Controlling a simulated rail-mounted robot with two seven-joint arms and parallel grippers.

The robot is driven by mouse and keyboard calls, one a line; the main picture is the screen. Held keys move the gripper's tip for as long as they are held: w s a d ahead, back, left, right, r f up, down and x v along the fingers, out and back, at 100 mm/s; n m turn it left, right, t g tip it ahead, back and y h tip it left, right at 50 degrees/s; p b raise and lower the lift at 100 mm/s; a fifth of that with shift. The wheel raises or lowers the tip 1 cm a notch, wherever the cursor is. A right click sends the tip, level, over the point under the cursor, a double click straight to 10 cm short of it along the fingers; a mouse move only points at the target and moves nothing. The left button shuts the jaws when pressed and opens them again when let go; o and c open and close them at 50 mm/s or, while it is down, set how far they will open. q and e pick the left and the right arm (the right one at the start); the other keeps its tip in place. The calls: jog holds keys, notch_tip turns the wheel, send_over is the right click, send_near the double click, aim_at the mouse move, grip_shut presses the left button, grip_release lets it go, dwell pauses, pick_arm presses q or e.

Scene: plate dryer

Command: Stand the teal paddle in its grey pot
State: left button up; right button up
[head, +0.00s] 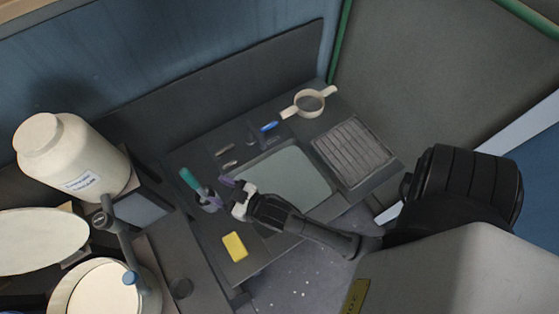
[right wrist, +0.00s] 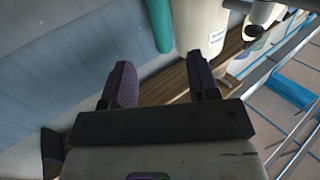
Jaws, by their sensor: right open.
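The teal paddle (head: 188,179) shows as a slanted teal bar at the left end of the dark work board in the head view. Its lower end meets a small grey pot (head: 210,206), partly covered by my gripper; I cannot tell how deep it sits. My right gripper (head: 216,187) has purple fingers and is open, just right of the paddle and over the pot. In the right wrist view, the paddle (right wrist: 158,24) appears beyond the spread fingers (right wrist: 162,70), roughly in line with the gap and apart from them. My left gripper is not in view.
A yellow block (head: 235,246) lies in front of the pot. A pale glass panel (head: 290,176), a ribbed tray (head: 352,154) and a two-handled ring (head: 309,103) lie to the right. A large white jar (head: 70,155) stands at the left.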

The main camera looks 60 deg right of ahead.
jog(key=s+d+f+g, duration=0.1)
jog(key=s+d+g, duration=0.1)
jog(key=s+g, duration=0.5)
jog(key=s+d+f+n+g+h, duration=0.1)
jog(key=s+g, duration=0.6)
jog(key=s, duration=0.7)
jog(key=shift+d+f, duration=0.75)
jog(key=shift+d, duration=0.05)
